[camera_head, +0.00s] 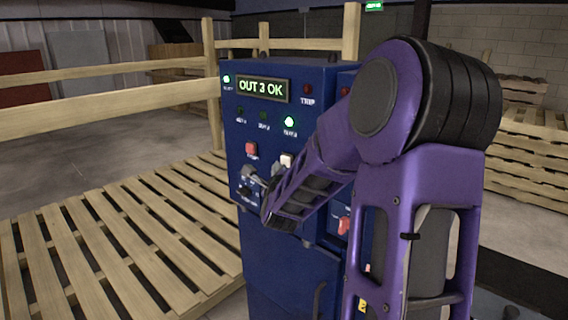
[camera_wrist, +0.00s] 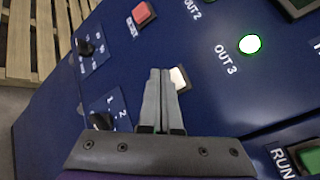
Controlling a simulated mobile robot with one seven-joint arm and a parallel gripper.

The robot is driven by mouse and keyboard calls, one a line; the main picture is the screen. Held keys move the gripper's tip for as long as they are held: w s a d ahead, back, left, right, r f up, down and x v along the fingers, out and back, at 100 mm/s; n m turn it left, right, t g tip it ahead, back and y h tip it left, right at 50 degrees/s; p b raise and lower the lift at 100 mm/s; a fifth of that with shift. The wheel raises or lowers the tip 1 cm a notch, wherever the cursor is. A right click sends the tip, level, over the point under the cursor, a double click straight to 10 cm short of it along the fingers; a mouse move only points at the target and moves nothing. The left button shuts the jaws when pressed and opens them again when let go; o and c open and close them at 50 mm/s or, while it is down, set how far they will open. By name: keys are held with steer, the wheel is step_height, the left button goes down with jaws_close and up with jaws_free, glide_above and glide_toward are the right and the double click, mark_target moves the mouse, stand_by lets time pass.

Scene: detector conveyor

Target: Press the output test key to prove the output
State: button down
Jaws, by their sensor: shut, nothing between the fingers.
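The blue control cabinet (camera_head: 300,90) has a display (camera_head: 262,90) reading "OUT 3 OK". A white square key (camera_head: 287,160) sits on its front; its label is not readable, and it also shows in the wrist view (camera_wrist: 181,80). The OUT 3 lamp (camera_wrist: 249,44) is lit green, as in the head view (camera_head: 289,122). My gripper (camera_wrist: 160,73) is shut and empty, its fingertips just left of the white key and overlapping its edge in the wrist view. I cannot tell whether they touch it. In the head view my wrist hides part of the panel.
A red button (camera_wrist: 143,14) and a rotary knob (camera_wrist: 86,47) lie left of the key. A selector marked 1 and 2 (camera_wrist: 103,120) is nearer my gripper. A green RUN button (camera_wrist: 311,158) is at lower right. Wooden pallets (camera_head: 110,240) and rails flank the cabinet.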

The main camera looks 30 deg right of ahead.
steer(key=a, duration=0.1)
steer(key=s+a, duration=0.1)
steer(key=a, duration=0.1)
steer(key=a+b, duration=0.1)
steer(key=shift+s+a, duration=0.35)
steer(key=shift+s, duration=0.05)
stand_by(0.7)
